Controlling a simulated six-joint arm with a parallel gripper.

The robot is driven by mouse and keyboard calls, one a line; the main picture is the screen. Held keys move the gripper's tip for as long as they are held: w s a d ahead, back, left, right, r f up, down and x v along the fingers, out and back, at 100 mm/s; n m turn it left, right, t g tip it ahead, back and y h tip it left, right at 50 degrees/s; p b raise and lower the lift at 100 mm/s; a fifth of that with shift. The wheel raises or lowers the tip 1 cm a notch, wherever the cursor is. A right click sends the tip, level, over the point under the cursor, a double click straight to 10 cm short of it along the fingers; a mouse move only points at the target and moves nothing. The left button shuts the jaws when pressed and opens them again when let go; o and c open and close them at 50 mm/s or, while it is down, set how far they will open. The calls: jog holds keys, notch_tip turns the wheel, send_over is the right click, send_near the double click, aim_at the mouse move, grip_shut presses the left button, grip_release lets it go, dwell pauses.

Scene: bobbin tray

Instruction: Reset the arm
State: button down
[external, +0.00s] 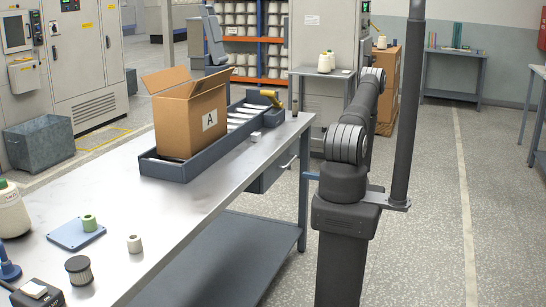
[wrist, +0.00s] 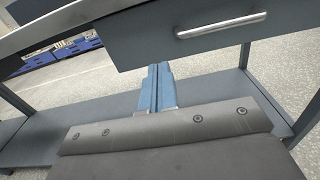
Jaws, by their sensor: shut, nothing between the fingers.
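My gripper (wrist: 158,68) is shut and empty in the wrist view, its two blue fingers lying side by side. Beyond the fingertips are the underside of the workbench, its drawer (wrist: 150,39) and its lower shelf (wrist: 85,117). In the external view my arm stands to the right of the bench, and the small blue end of my gripper (external: 312,176) shows beside the bench's right leg, below tabletop height. Much of the gripper is hidden there behind my arm. I cannot tell how close the fingertips are to the bench.
The workbench (external: 215,188) carries an open cardboard box (external: 178,125) marked A in a grey tray (external: 172,170). The floor right of my arm is clear.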

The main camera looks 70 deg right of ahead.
aim_at(274, 170)
jog(key=shift+w, duration=5.95)
